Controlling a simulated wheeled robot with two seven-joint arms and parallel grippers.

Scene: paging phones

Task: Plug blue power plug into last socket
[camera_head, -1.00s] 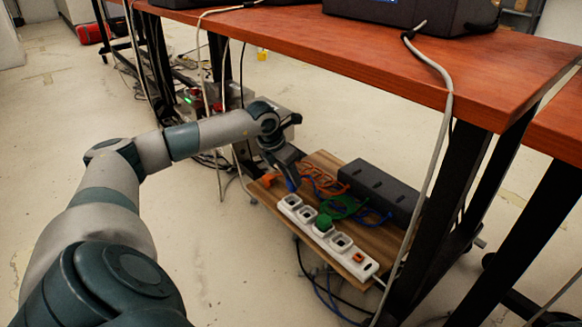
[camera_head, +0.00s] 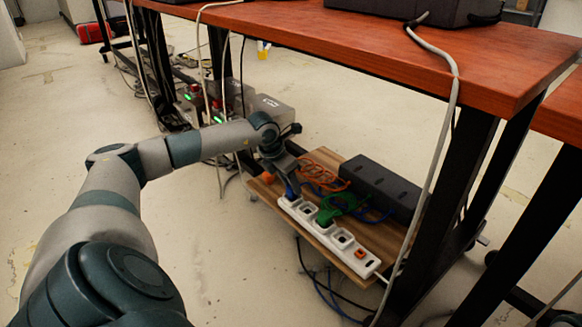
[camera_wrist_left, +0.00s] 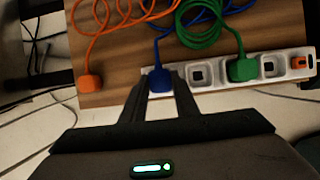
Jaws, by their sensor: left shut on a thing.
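My left gripper (camera_head: 287,184) is shut on the blue power plug (camera_wrist_left: 160,79), which points down at the far left end of the white power strip (camera_head: 330,239). The strip also shows in the left wrist view (camera_wrist_left: 217,72). The plug is at the end socket, the one farthest from the orange switch (camera_wrist_left: 300,63). I cannot tell how deep its pins sit, as the plug and fingers hide that socket. A green plug (camera_wrist_left: 243,68) sits in a socket farther along, with empty sockets on either side. My right gripper is not in view.
An orange plug (camera_wrist_left: 90,82) with a coiled cord stands on the wooden board (camera_head: 266,190) beside the strip. Coiled orange, blue and green cords and a black box (camera_head: 380,187) lie behind it. A red-brown table (camera_head: 440,60) and a hanging white cable (camera_head: 437,160) are close by.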

